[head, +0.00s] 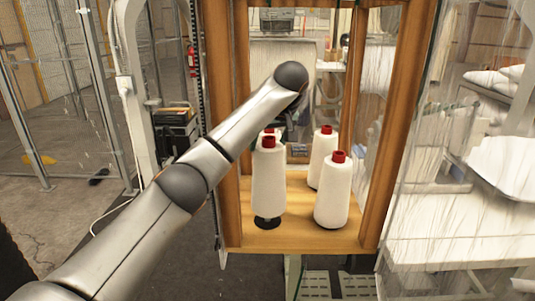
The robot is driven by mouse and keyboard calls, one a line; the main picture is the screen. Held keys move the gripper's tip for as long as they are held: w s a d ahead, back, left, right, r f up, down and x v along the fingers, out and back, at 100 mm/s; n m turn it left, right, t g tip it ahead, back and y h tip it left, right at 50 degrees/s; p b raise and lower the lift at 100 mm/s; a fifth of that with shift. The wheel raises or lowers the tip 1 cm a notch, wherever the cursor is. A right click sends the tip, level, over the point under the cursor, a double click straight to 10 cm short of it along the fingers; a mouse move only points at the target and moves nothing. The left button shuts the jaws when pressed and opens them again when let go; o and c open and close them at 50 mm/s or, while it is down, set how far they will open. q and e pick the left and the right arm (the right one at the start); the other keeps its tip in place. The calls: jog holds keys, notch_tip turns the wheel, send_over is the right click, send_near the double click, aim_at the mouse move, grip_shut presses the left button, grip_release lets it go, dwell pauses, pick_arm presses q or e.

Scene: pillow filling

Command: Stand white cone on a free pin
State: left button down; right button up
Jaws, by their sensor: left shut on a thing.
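My left gripper (284,128) is at the end of the arm reaching into the wooden frame. It points down behind the top of the front-left white cone (268,185) and is shut on a white cone, seemingly this one; the fingers are mostly hidden. This cone is upright with a red tip, and a black round pin base (267,222) shows below its lower edge. I cannot tell how far the pin is inside it. A front-right cone (333,195) and a cone behind it (322,158) stand upright. Another red tip (269,131) shows behind the front-left cone. My right gripper is out of view.
The cones are over a wooden shelf (295,238) between wooden posts (395,120). Bare shelf shows along the front. A clear, streaked panel (450,120) and white tables (470,245) are on the right. Wire fencing (60,80) is on the left.

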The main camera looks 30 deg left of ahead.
pick_arm(q)
jog(key=shift+w+a+f, duration=0.2)
jog(key=shift+a+f, duration=0.05)
jog(key=shift+f, duration=0.05)
jog(key=shift+w+a+f+p, duration=0.1)
jog(key=shift+a+f+p, duration=0.1)
jog(key=shift+f, duration=0.75)
jog(key=shift+w+a+f+p, duration=0.1)
jog(key=shift+f+p, duration=0.1)
jog(key=shift+f, duration=0.7)
grip_release()
jog(key=shift+f, duration=0.2)
jog(key=shift+d, duration=0.1)
jog(key=v, duration=1.1)
jog(key=shift+r, duration=0.35)
jog(key=shift+s+d+r, duration=0.2)
jog(key=shift+d, duration=0.05)
